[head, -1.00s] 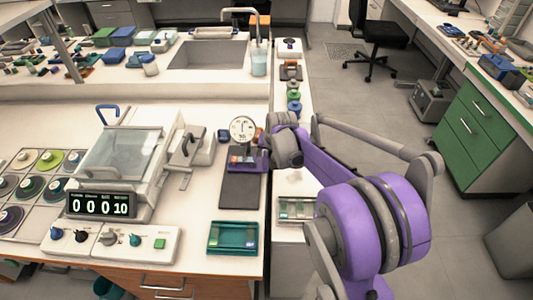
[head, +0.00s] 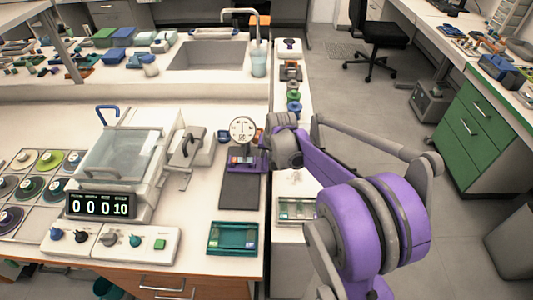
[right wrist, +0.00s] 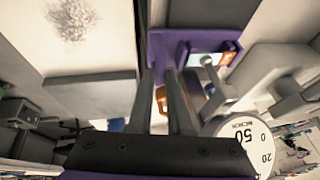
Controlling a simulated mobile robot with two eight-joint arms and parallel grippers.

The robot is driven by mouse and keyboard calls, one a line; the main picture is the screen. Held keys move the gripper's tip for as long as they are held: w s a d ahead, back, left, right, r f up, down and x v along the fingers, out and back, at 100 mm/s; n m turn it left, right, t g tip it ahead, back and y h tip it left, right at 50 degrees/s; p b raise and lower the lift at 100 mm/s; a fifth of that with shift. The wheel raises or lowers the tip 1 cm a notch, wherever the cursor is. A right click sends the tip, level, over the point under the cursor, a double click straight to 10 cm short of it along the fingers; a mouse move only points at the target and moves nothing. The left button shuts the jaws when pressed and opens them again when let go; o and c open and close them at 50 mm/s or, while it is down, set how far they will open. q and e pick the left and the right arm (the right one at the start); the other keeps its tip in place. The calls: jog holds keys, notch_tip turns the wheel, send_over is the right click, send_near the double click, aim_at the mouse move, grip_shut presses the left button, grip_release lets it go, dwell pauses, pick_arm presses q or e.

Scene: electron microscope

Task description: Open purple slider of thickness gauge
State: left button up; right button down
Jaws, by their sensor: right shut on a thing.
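The thickness gauge (head: 248,160) stands on the bench near its right edge, with a round white dial (head: 242,130) on top and purple parts below. My right arm reaches it from the right, and its gripper is mostly hidden there. In the right wrist view the two dark fingers of my right gripper (right wrist: 161,76) are close together against the purple slider (right wrist: 163,52), shut on it. The exact contact is hard to see. The dial (right wrist: 243,143) also shows at the lower right of that view. My left gripper is not in view.
A grey plate (head: 239,191) lies in front of the gauge, with a green tray (head: 233,238) nearer the edge. A measuring machine with a display (head: 101,205) stands to the left. The sink (head: 208,55) is behind. Floor lies right of the bench.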

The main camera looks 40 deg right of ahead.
jog(key=shift+s, duration=0.1)
dwell(0.8)
jog(key=s+a, duration=0.2)
jog(key=s, duration=0.1)
jog(key=s+a, duration=0.3)
jog(key=s+a+p, duration=0.1)
jog(key=s+a, duration=0.2)
jog(key=shift+s, duration=0.2)
jog(key=c, duration=0.8)
grip_release()
jog(key=shift+c, duration=0.2)
jog(key=p+v, duration=0.2)
jog(key=v, duration=0.9)
jog(key=shift+a+f, duration=0.1)
